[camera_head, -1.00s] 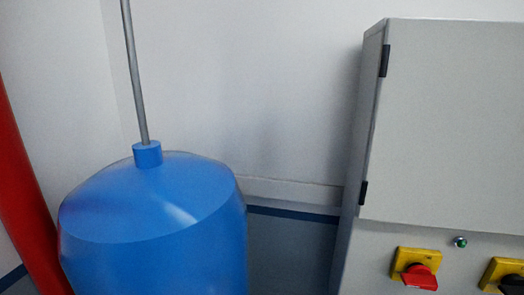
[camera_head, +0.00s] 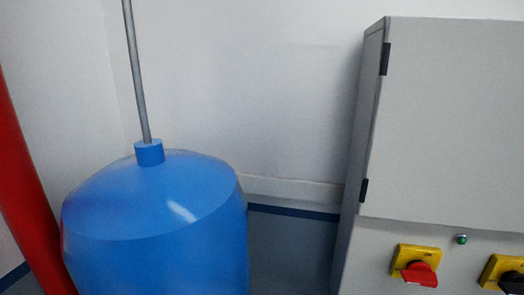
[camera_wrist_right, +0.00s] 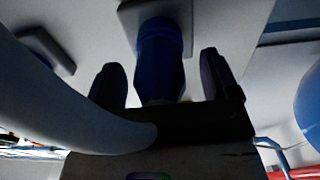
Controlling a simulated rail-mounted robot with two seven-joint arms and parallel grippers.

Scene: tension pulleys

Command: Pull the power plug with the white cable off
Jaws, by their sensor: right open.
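In the right wrist view, a dark blue plug (camera_wrist_right: 160,55) sits against a square socket plate (camera_wrist_right: 128,14) on a pale surface. My right gripper (camera_wrist_right: 162,82) is open, with one dark finger on each side of the plug and a visible gap to each. A thick pale cable (camera_wrist_right: 50,100) sweeps in from the left and crosses in front of the gripper's base. Where it joins the plug is hidden. My left gripper is in neither view, and the head view shows no plug or cable.
A second socket plate (camera_wrist_right: 45,50) is at the left in the wrist view. The head view shows a blue tank (camera_head: 155,225), a red post (camera_head: 25,190) and a grey cabinet (camera_head: 450,120) with a red-and-yellow switch (camera_head: 417,268).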

